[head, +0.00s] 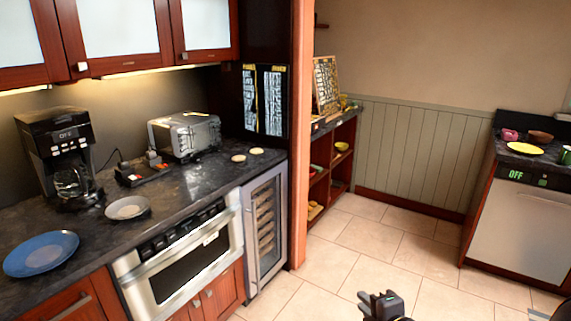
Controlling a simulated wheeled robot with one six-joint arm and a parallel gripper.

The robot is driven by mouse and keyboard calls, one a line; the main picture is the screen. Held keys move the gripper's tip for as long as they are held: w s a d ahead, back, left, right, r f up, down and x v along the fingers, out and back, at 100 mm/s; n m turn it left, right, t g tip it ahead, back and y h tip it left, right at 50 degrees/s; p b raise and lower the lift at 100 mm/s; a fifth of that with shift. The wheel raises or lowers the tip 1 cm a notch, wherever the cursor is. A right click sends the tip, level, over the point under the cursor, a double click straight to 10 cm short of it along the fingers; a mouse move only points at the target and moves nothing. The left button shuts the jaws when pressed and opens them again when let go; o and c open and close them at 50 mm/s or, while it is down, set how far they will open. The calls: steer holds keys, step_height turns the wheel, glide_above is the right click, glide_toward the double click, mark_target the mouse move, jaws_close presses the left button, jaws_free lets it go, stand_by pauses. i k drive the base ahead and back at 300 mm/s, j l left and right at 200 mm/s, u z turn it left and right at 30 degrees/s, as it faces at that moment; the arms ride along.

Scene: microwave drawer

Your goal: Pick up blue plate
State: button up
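The blue plate (41,253) lies flat on the dark countertop (92,221) at the far left, close to the counter's front edge. Nothing covers it. My gripper (376,300) shows at the bottom of the picture, right of centre, over the tiled floor and well to the right of the plate. Its dark fingers appear a little apart with nothing between them. The rest of the arm is cut off by the lower edge.
A grey plate (127,207), a coffee maker (62,150) and a toaster (185,134) stand on the same counter. The microwave drawer (185,262) below is shut. A dishwasher (522,232) stands at the right. Open tiled floor (385,250) lies between.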

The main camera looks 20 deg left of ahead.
mark_target(40, 255)
steer(key=i+j+u, duration=0.15)
steer(key=i+u, duration=0.35)
steer(key=i+l+u, duration=0.1)
steer(key=i+u, duration=0.4)
steer(key=i, duration=0.15)
steer(key=i+l+u, duration=0.35)
steer(key=i+u, duration=0.45)
steer(key=u, duration=0.15)
steer(key=i+l+u, duration=0.1)
steer(key=i+u, duration=0.35)
steer(key=i+l+u, duration=0.15)
steer(key=u, duration=0.25)
steer(key=i+l+u, duration=0.25)
steer(key=u, duration=0.2)
steer(key=i+l+u, duration=0.25)
steer(key=k+l, duration=0.05)
steer(key=l, duration=0.05)
